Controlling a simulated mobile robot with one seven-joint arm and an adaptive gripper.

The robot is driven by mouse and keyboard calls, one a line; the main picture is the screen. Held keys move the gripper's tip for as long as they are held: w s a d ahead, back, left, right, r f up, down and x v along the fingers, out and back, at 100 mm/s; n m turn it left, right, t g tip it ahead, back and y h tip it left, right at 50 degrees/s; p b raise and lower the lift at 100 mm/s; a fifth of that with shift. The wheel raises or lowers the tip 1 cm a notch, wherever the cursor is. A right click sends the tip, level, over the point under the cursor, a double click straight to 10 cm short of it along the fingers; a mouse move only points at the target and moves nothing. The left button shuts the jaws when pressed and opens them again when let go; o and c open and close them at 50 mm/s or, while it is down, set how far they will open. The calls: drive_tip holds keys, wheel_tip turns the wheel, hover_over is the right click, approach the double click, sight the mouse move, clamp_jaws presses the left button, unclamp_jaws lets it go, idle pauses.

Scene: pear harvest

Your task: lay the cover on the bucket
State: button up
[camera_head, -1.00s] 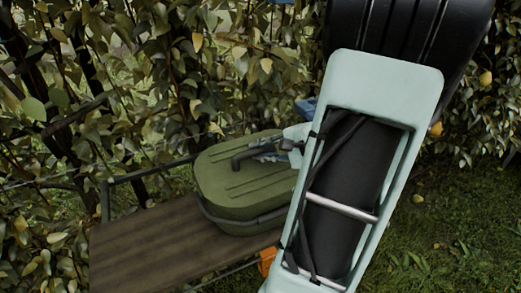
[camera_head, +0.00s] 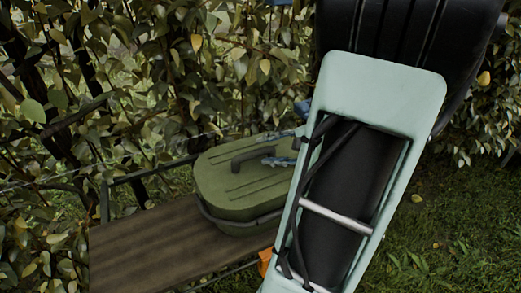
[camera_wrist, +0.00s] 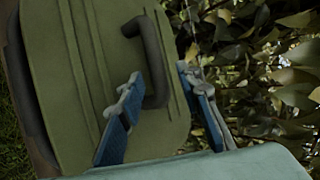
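The green cover (camera_head: 225,190) with its dark handle (camera_head: 250,157) lies on top of the green bucket (camera_head: 225,225) and looks about level. It also shows from close up in the wrist view (camera_wrist: 60,60), with the handle (camera_wrist: 153,60) upright in the picture. My gripper (camera_head: 284,149) is at the right end of the handle. In the wrist view my gripper (camera_wrist: 158,98) has its two blue-padded fingers spread, one over the cover left of the handle's end, one to its right. The fingers look clear of the handle. My arm hides the right side of the bucket.
The bucket stands on a brown wooden plank (camera_head: 160,245), whose left part is bare. A dark rail (camera_head: 150,172) runs behind it. A leafy hedge (camera_head: 120,90) is close behind. Grass (camera_head: 440,240) lies at the right. An orange thing (camera_head: 265,262) shows below the plank.

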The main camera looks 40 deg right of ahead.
drive_tip(key=v, duration=0.8)
drive_tip(key=shift+s, duration=0.15)
